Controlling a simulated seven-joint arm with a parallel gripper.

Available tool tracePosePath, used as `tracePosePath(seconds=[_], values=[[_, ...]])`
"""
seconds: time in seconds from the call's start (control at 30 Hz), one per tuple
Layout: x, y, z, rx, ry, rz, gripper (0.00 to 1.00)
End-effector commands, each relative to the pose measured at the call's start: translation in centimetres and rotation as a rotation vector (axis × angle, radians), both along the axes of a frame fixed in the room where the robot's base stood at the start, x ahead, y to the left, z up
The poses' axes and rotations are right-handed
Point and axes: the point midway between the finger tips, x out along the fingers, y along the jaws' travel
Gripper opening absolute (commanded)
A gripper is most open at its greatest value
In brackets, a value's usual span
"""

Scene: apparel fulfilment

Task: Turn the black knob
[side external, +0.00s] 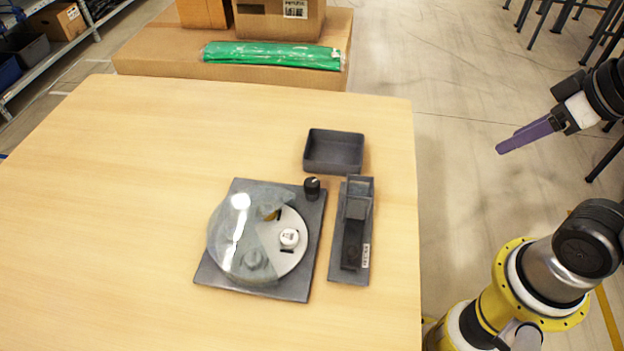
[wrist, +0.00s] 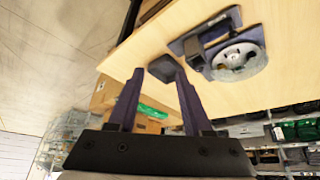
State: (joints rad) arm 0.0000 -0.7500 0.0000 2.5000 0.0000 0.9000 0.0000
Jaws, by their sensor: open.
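The black knob (side external: 312,188) with a light mark on top stands at the upper right corner of a dark square base (side external: 214,275). The base carries a round disc (side external: 290,262) partly under a clear cover (side external: 228,235), with a white knob (side external: 289,239) on the disc. My gripper (side external: 500,149) is off the right side of the table, well away from the black knob. In the wrist view, my gripper (wrist: 158,82) shows two purple fingers spread apart with nothing between them.
An empty dark tray (side external: 334,152) sits behind the device, and a narrow dark holder (side external: 338,262) stands right of it. The table (side external: 130,170) is clear on the left. Cardboard boxes (side external: 160,52) with a green bagged item (side external: 272,56) are behind the table.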

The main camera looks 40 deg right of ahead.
Motion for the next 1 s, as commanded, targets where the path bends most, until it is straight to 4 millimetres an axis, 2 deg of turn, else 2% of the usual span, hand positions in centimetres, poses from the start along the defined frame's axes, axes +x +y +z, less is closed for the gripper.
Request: tracePosePath(seconds=[0.07,0.2,0.27,0.37,0.57,0.7,0.87,1.0], values=[[0.0,0.0,0.0,0.000,0.000,0.000,0.52],[-0.1,0.0,0.0,0.013,0.003,-0.025,0.77],[0.1,0.0,0.4,0.030,-0.003,-0.056,0.77],[1.4,0.0,2.7,0.065,-0.033,-0.116,0.77],[6.0,0.8,5.8,0.119,-0.005,-0.187,0.77],[10.2,1.9,6.9,0.147,0.041,-0.219,0.77],[15.9,4.2,6.7,0.165,0.113,-0.243,0.77],[20.6,6.7,4.9,0.166,0.185,-0.250,0.77]])
